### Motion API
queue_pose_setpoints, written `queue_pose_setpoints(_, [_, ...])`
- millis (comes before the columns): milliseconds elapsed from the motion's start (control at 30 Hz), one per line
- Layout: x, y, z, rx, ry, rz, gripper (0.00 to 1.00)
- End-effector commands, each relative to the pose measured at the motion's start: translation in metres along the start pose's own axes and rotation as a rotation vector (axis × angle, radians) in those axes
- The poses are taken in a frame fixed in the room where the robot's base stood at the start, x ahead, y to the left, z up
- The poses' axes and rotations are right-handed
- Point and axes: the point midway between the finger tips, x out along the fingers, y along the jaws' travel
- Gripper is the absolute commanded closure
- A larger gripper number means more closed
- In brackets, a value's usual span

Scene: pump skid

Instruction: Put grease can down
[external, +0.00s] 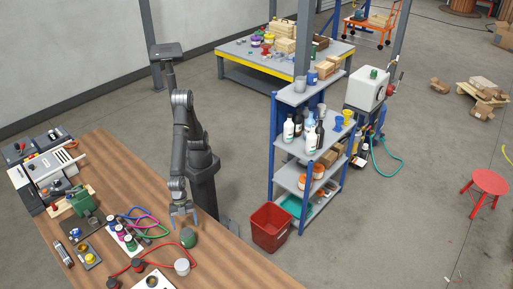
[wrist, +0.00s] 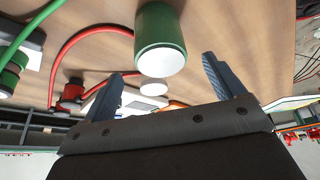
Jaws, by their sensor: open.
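A green can (external: 188,238), which I take to be the grease can, is at the right edge of the wooden bench (external: 225,272), just in front of my gripper (external: 183,218). In the wrist view the green can (wrist: 160,35) shows a pale round end and lies ahead of the gap between my fingers (wrist: 165,82). The fingers are spread apart and neither touches it. The can seems to rest on the bench; its contact with the wood is not clear.
A red hose (external: 155,243) curves close beside the can, and a small pale can (external: 182,266) stands in front of it. Bottles with coloured hoses (external: 126,235) and a green machine (external: 83,201) are to the left. A red bin (external: 270,228) stands on the floor.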

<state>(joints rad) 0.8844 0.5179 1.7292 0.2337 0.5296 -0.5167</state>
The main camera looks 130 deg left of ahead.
Motion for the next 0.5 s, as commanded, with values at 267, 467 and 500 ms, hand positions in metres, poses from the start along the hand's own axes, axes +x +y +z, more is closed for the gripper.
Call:
queue_pose_setpoints(267, [-0.029, 0.0, 0.0, -0.001, 0.0, 0.0, 0.13])
queue_pose_setpoints(467, [-0.032, 0.0, 0.0, 0.0, -0.001, 0.0, 0.13])
queue_pose_setpoints(500, [-0.032, 0.0, 0.0, 0.0, -0.001, 0.0, 0.13])
